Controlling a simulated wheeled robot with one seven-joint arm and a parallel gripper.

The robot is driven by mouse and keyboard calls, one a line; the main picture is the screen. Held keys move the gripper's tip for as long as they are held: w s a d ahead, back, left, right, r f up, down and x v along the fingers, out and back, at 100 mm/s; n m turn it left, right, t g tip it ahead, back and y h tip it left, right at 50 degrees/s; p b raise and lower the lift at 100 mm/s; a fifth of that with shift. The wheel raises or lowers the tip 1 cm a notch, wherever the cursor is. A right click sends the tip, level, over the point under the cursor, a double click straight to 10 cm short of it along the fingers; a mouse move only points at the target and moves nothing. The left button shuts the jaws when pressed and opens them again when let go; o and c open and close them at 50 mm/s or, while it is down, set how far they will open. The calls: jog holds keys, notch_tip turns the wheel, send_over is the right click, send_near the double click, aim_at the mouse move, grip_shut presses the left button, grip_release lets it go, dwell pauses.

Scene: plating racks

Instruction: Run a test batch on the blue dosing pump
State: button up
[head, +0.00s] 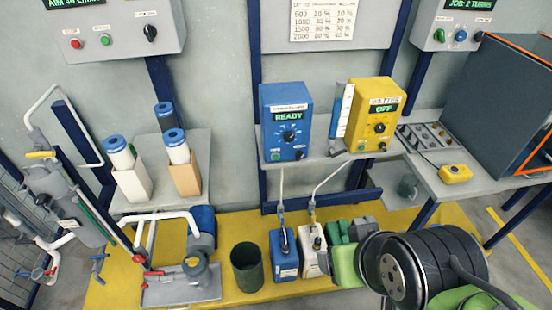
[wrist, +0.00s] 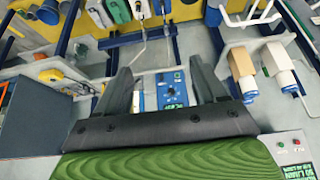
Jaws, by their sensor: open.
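The blue dosing pump (head: 287,136) stands on the wall shelf in the middle of the head view. Its display reads READY, with a dial below and a small green button (head: 275,155) at the lower left of its face. A hose runs down from it towards the blue jerrycan (head: 285,258) on the floor platform. The wrist view is upside down. There my gripper (wrist: 159,68) is open and empty, and the pump's blue face (wrist: 172,92) shows between its fingers, apart from them. In the head view my arm is at the lower right, and the fingers cannot be made out.
A white jerrycan (head: 313,252) and a dark bin (head: 246,267) stand below. A yellow hand control (head: 455,173) lies on the right bench.

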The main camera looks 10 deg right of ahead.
grip_shut()
dwell(0.3)
dwell(1.4)
